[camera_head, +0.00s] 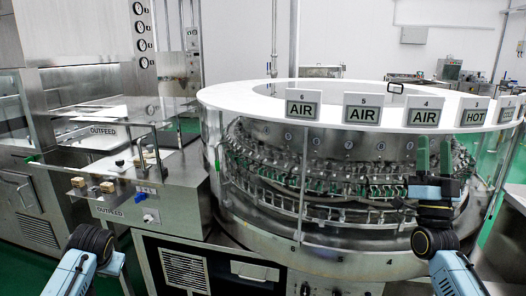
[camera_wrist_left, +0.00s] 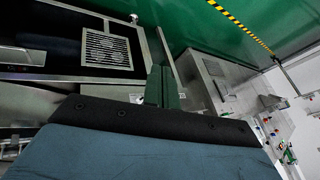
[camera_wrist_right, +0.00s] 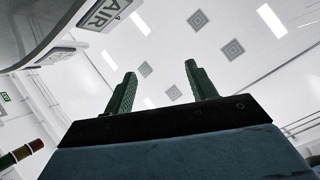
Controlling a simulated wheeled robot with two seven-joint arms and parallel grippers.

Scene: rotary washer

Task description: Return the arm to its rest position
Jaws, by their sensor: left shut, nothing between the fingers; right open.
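My right gripper (camera_head: 433,157) is raised in front of the right side of the rotary washer (camera_head: 320,240), its two green fingers pointing up. In the right wrist view its fingers (camera_wrist_right: 158,88) stand apart with nothing between them, against the white ceiling. My left arm comes in at the lower left of the head view, and its fingers do not show there. In the left wrist view my left gripper (camera_wrist_left: 160,85) has its green fingers together, with nothing held. The green floor and a machine front lie beyond it.
The washer's white ring top carries signs such as AIR (camera_head: 316,105) and HOT (camera_head: 473,113). The outfeed table (camera_head: 160,195) with small blocks and knobs stands at the left, beside steel cabinets (camera_head: 30,200). Open space lies above my right gripper.

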